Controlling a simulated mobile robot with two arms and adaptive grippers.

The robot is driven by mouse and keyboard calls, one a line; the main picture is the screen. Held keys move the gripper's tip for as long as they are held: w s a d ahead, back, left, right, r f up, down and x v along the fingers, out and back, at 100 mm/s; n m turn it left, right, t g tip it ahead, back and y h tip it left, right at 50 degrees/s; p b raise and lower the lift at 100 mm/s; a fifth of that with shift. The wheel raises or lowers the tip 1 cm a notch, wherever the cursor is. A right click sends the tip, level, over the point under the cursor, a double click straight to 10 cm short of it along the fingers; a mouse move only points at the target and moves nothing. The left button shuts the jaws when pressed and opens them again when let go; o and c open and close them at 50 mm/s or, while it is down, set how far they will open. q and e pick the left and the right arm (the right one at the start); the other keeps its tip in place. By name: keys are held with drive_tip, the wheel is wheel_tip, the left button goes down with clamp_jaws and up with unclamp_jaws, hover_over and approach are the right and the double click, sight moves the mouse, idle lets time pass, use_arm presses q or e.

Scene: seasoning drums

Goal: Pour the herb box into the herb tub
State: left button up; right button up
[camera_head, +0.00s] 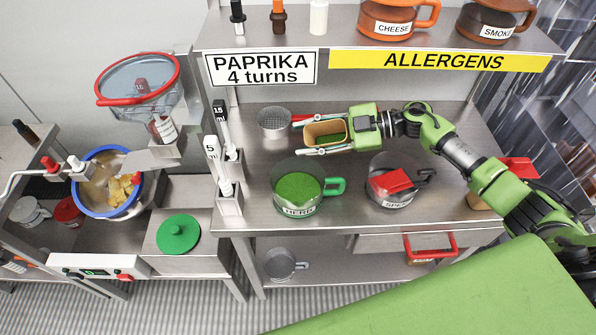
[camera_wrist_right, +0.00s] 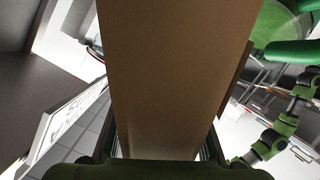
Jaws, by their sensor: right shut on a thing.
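The box's open top faces the head camera; I cannot tell any slight tilt. The box's brown wall (camera_wrist_right: 180,75) fills the middle of the right wrist view. The herb tub (camera_head: 297,210) is a clear pot with green contents, a green handle and a HERB label, standing on the steel counter. It also shows at the wrist view's top right (camera_wrist_right: 275,25). My left gripper is out of view.
A tub with a red scoop (camera_head: 391,181) stands right of the herb tub. A metal cup (camera_head: 273,122) stands left of the box. Measuring spoons (camera_head: 217,160) stand in holders at the left. A shelf (camera_head: 400,48) with pots overhangs the back. A green lid (camera_head: 178,234) lies at left.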

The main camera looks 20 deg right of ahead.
drive_tip(key=shift+s+a+r, duration=0.2)
drive_tip(key=shift+s+r, duration=0.05)
drive_tip(key=shift+r, duration=0.05)
drive_tip(key=shift+s+a+f+n+h, duration=0.15)
drive_tip(key=shift+s+f+n+h, duration=0.05)
drive_tip(key=shift+f+n+h, duration=0.25)
drive_tip(key=f+n+h+b, duration=0.1)
drive_tip(key=n+t+h, duration=0.1)
drive_tip(key=n, duration=0.1)
drive_tip(key=shift+s+a+f+b, duration=0.15)
drive_tip(key=shift+a+f+b, duration=0.15)
drive_tip(key=shift+f+b, duration=0.1)
drive_tip(key=shift+s+a+r+n+t+h, duration=0.1)
drive_tip(key=shift+s+n+t+h, duration=0.05)
drive_tip(key=shift+n+t+h, duration=0.3)
drive_tip(key=shift+s+a+r+n+t+h+p, duration=0.15)
drive_tip(key=shift+s+a+n+t+h+p, duration=0.25)
drive_tip(key=shift+s+a+p, duration=0.4)
idle(0.5)
drive_tip(key=shift+w+d+p, duration=0.1)
drive_tip(key=shift+w+p, duration=0.05)
drive_tip(key=shift+p, duration=0.25)
drive_tip(key=shift+f+n+t+h+p, duration=0.3)
drive_tip(key=shift+f+n+p, duration=0.3)
drive_tip(key=shift+p, duration=0.45)
